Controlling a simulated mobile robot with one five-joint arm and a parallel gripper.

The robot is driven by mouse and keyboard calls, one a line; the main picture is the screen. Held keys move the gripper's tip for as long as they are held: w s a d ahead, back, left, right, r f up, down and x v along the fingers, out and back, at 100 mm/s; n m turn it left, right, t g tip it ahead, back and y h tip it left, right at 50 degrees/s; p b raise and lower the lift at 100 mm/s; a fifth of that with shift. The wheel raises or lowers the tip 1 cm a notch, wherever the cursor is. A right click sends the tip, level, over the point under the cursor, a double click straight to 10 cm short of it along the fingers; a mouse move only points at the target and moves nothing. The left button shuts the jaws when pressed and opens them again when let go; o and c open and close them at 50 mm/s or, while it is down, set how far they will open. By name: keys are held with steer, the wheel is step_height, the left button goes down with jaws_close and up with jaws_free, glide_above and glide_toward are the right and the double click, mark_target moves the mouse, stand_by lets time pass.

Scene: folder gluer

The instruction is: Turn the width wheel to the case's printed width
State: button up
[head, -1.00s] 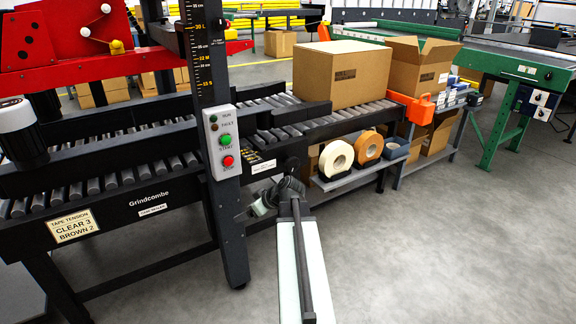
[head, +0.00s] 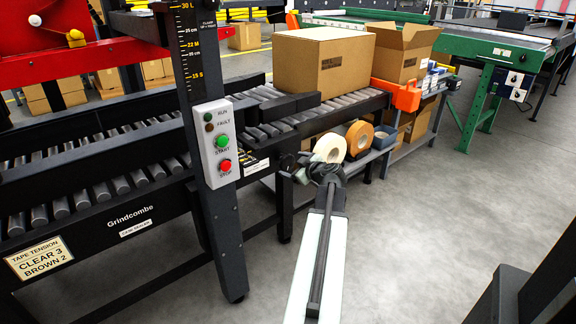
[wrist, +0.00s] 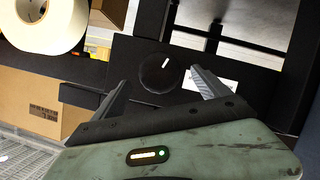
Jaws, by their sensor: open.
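A round black knob with a white pointer line (wrist: 160,73), which looks like the width wheel, sits on a dark panel in the wrist view. The line points up and slightly right. My gripper (wrist: 158,78) is open, with its fingers apart on either side below the knob; I cannot tell whether they touch it. In the head view my gripper (head: 296,170) is beside the conveyor's side rail, and hides part of it. The brown case (head: 325,65) stands closed on the rollers; its dark print is too small to read.
Tape rolls (head: 331,149) sit on a low shelf just past my gripper; one shows large in the wrist view (wrist: 45,22). A button box (head: 215,143) is on the post with the scale, left of my arm. The floor at right is mostly clear.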

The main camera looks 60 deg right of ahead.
mark_target(289, 163)
steer(key=b+x, duration=0.1)
steer(key=x, duration=0.4)
steer(key=shift+d+f, duration=0.1)
steer(key=shift+s, duration=0.1)
steer(key=c, duration=1.4)
steer(key=shift+m, duration=0.3)
